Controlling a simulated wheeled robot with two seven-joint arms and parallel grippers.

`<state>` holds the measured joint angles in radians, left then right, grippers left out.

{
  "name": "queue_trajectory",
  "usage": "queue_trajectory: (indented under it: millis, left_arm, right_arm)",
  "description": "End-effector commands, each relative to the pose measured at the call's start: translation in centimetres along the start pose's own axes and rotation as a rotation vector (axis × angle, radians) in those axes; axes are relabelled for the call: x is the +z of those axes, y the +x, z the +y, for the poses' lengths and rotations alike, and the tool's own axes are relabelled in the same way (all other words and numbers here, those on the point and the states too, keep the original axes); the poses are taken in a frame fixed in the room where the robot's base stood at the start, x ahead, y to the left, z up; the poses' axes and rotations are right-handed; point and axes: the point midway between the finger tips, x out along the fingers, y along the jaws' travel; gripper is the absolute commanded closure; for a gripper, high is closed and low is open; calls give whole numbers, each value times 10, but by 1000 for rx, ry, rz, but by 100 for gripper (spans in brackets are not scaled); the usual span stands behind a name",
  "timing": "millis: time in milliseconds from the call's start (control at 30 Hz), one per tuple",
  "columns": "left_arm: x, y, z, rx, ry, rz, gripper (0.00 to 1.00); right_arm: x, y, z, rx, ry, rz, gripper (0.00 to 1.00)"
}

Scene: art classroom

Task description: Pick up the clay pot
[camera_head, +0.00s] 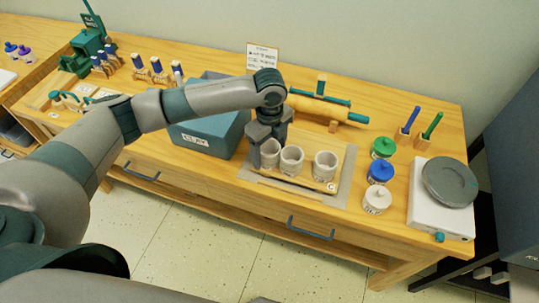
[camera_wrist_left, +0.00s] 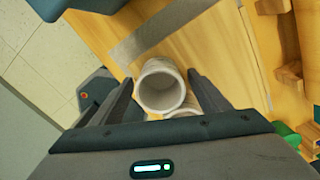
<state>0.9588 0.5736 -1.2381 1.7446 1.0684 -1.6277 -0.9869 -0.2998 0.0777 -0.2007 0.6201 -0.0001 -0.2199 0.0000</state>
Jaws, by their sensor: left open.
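Three pale grey clay pots stand in a row on a wooden tray (camera_head: 268,179) in the head view: a left one (camera_head: 270,153), a middle one (camera_head: 291,160) and a right one (camera_head: 325,167). My left gripper (camera_head: 264,150) points down at the left pot, its fingers open at the pot's sides. In the left wrist view, the open fingers (camera_wrist_left: 161,80) lie on either side of a round pot (camera_wrist_left: 160,86), with its open mouth showing. A second pot (camera_wrist_left: 185,112) is partly hidden behind it. I cannot tell whether the fingers touch the pot. My right gripper is not in view.
A blue-grey clay box (camera_head: 203,137) stands close left of the gripper. A rolling pin (camera_head: 330,108) lies behind the pots. Green (camera_head: 382,148), blue (camera_head: 380,172) and white (camera_head: 376,200) lidded jars and a pottery wheel (camera_head: 449,183) stand to the right.

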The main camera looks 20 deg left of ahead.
Motion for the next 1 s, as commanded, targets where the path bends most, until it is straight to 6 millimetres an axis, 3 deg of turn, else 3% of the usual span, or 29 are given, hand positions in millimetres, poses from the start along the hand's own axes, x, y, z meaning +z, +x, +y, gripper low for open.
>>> queue_trajectory:
  millis: [100,167,300,333,733,1000]
  left_arm:
    - [0,0,0,0,0,0,30]
    - [0,0,0,0,0,0,42]
    - [0,0,0,0,0,0,76]
    - [0,0,0,0,0,0,78]
    - [0,-7,-1,-2,0,0,78]
    - [0,-41,-2,-5,0,0,78]
  right_arm:
    - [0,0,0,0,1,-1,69]
    - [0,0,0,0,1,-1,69]
    - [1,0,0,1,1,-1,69]
    - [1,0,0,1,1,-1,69]
    - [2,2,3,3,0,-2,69]
    - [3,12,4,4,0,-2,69]
